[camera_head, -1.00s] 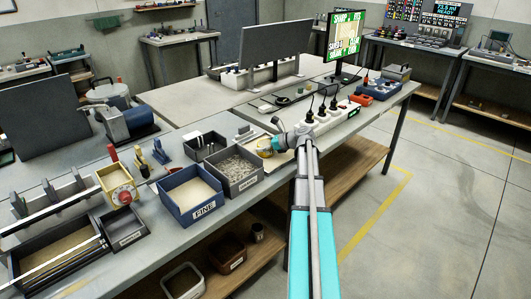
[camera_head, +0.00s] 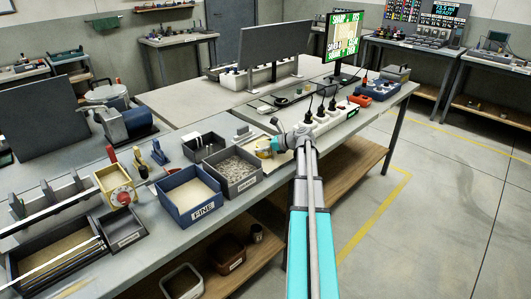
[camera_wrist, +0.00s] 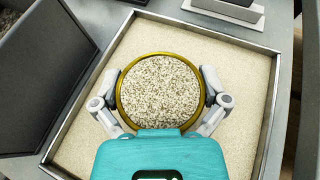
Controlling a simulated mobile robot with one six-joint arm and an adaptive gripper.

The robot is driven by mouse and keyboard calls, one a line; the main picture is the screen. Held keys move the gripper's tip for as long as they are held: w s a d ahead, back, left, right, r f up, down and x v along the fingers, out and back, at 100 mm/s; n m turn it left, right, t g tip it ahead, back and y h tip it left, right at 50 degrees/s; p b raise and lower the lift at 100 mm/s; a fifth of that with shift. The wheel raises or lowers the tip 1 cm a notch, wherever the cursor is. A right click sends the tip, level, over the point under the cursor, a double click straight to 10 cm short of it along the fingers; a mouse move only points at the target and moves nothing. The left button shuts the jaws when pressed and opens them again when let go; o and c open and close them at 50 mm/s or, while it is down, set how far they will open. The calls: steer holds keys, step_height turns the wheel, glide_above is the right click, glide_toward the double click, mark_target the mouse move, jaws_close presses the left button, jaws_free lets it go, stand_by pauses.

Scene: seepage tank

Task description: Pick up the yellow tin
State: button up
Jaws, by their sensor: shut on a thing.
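The yellow tin (camera_wrist: 160,91) is round with a gold rim and is filled to near the top with speckled grains. In the wrist view my gripper (camera_wrist: 160,100) has a finger on each side of it, shut on its sides. The tin looks upright, over a shallow square tray (camera_wrist: 270,95) of pale sand. I cannot tell whether its base touches the sand. In the head view my gripper (camera_head: 272,147) hides much of the tin (camera_head: 263,152).
A grey bin (camera_head: 240,182) of gravel and a blue bin marked FINE (camera_head: 196,212) stand left of the tray. A white power strip (camera_head: 325,122) with black plugs lies to the right. A dark bin (camera_wrist: 45,60) borders the tray in the wrist view.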

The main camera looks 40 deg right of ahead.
steer(key=shift+r, duration=0.2)
step_height(320, 180, up, 2)
steer(key=p, duration=0.2)
steer(key=shift+r+p, duration=0.15)
steer(key=shift+p, duration=0.2)
steer(key=w+d+r+p, duration=0.3)
steer(key=w+r+p, duration=0.7)
steer(key=w, duration=0.3)
steer(key=shift+w+d+r, duration=0.15)
steer(key=shift+w+d, duration=0.1)
steer(key=shift+w, duration=0.05)
